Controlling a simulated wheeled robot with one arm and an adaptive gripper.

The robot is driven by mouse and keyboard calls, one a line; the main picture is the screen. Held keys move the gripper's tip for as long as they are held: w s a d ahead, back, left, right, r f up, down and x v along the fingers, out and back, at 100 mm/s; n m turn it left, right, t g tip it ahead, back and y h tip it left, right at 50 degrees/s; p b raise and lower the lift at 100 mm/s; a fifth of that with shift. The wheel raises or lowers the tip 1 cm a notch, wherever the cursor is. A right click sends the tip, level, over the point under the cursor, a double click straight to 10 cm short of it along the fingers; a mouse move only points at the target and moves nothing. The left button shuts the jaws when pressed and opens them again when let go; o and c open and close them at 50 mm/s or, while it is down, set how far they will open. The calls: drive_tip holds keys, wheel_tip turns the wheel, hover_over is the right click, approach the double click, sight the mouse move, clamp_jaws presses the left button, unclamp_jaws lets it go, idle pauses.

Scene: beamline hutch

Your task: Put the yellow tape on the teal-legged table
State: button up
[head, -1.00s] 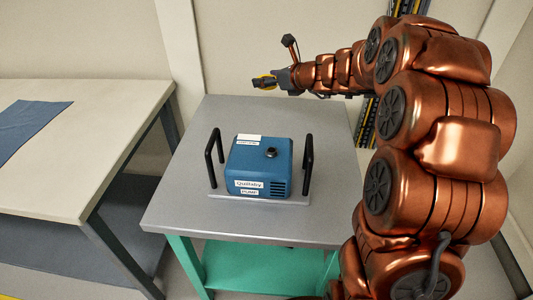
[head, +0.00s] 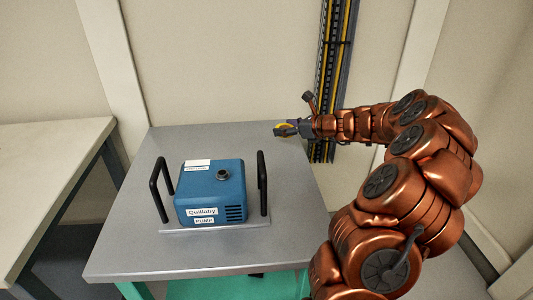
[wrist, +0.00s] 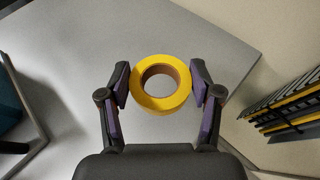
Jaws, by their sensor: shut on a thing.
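The yellow tape (wrist: 146,99) is a roll with a brown core. My gripper (wrist: 161,85) is shut on it, with a purple-padded finger on each side of the roll. In the head view the tape (head: 283,126) shows as a small yellow patch at my gripper (head: 277,130), near the far right part of the teal-legged table. That table has a grey top (head: 135,246) and teal parts below (head: 215,288). In the wrist view the grey top (wrist: 220,55) lies beneath the tape. I cannot tell how high the tape is above it.
A blue pump (head: 212,190) with black handles stands on the middle of the table. A pale bench (head: 40,180) is at the left. Cable trunking (head: 330,70) runs down the wall behind. The table's far strip and right side look clear.

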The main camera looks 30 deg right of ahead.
sight(285, 150)
drive_tip(key=shift+f+b, duration=0.5)
drive_tip(key=shift+f, duration=2.65)
drive_tip(key=shift+f, duration=0.15)
drive_tip(key=o, duration=1)
drive_tip(key=shift+s+d+r, duration=0.1)
drive_tip(key=shift+s+r, duration=0.15)
drive_tip(key=shift+r, duration=0.1)
drive_tip(key=p+v, duration=0.1)
drive_tip(key=v, duration=1)
drive_tip(key=shift+s+p, duration=0.2)
drive_tip(key=shift+p, duration=0.15)
drive_tip(key=shift+r, duration=0.15)
